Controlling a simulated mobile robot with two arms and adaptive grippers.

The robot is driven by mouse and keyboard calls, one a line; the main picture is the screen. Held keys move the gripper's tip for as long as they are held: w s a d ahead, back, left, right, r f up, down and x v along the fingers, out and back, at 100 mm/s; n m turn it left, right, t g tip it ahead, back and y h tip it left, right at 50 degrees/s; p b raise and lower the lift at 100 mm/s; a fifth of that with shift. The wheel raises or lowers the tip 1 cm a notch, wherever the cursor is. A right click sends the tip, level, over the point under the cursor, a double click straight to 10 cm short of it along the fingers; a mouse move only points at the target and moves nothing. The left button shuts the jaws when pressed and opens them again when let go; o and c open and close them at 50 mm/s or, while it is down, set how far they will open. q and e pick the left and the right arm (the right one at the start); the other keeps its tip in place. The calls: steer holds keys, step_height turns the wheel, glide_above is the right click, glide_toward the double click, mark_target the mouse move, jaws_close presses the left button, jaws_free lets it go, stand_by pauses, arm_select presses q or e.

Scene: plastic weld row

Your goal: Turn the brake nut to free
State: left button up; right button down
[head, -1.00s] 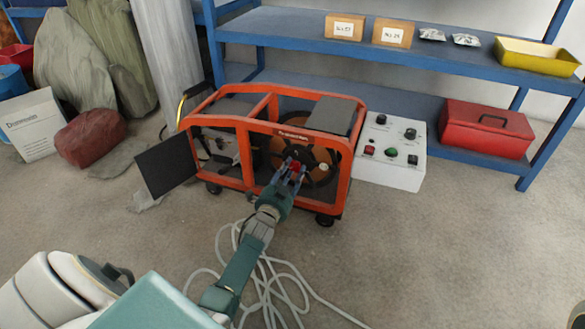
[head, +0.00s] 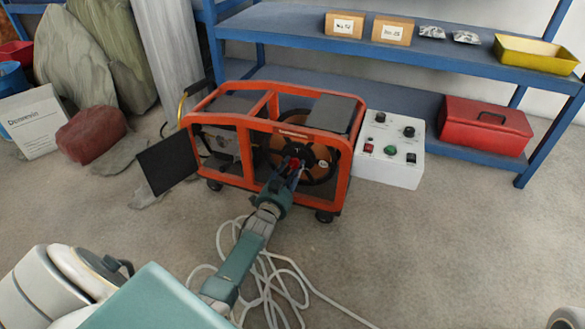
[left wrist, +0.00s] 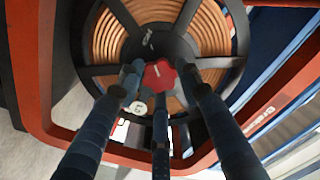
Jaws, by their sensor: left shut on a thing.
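The brake nut is a red lobed knob (left wrist: 159,75) at the hub of a spool, with a pale mark across its face. It also shows small and red in the head view (head: 294,163). The spool (left wrist: 205,30) has black spokes over copper-coloured windings and sits inside an orange frame (head: 215,120). My left gripper (head: 290,172) reaches into the frame's front. In the left wrist view its three dark fingers (left wrist: 160,92) close around the nut from left, right and below. The fingertips partly hide the nut's edges. My right gripper is not in view.
A dark panel (head: 167,162) stands open at the frame's left. A white control box (head: 390,150) is at its right. Pale hose (head: 265,275) lies coiled on the floor below my arm. A blue shelf (head: 300,30) stands behind. The floor at right is clear.

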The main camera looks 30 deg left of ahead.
arm_select(q)
steer(key=shift+s+a+f, duration=0.15)
steer(key=shift+a+f, duration=0.1)
steer(key=shift+a, duration=0.15)
steer(key=o, duration=1.1)
steer(key=shift+c, duration=0.2)
steer(key=shift+o, duration=0.4)
steer(key=shift+d, duration=0.2)
steer(key=v, duration=1.2)
steer(key=shift+r, duration=0.15)
